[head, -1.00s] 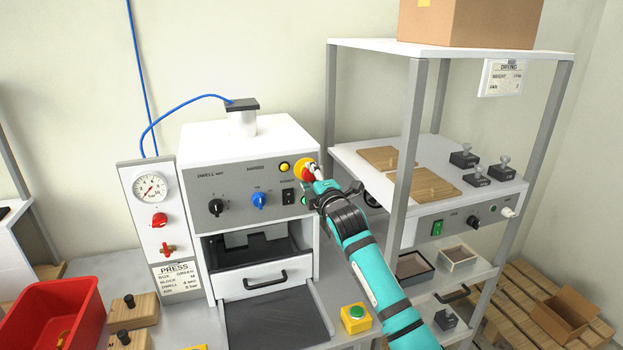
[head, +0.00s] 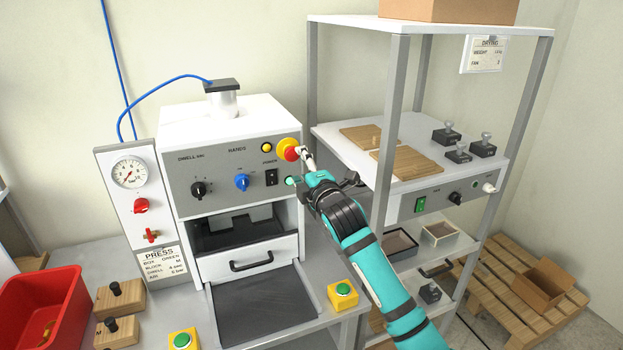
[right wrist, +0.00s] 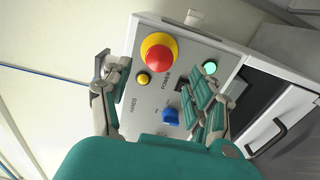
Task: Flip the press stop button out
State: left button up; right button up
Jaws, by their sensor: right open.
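The press stop button (head: 288,150) is a red mushroom head on a yellow ring at the upper right of the press's grey front panel. In the right wrist view it (right wrist: 158,53) stands between and beyond my two spread fingers, and I see no contact. My right gripper (head: 306,165) is open and empty, just right of the button at the panel's edge. In the right wrist view my right gripper (right wrist: 155,95) has one finger on each side. Whether the button is pressed in or out I cannot tell. My left gripper is not in view.
Close to the button are a yellow lamp (head: 267,147), a black power switch (head: 271,177), a blue knob (head: 242,182) and a lit green lamp (right wrist: 210,67). A shelf rack (head: 395,115) stands close on the right. The press drawer (head: 250,258) is below.

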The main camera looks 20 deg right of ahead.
jog(key=s, duration=0.6)
jog(key=shift+s+d, duration=0.15)
jog(key=shift+s, duration=0.05)
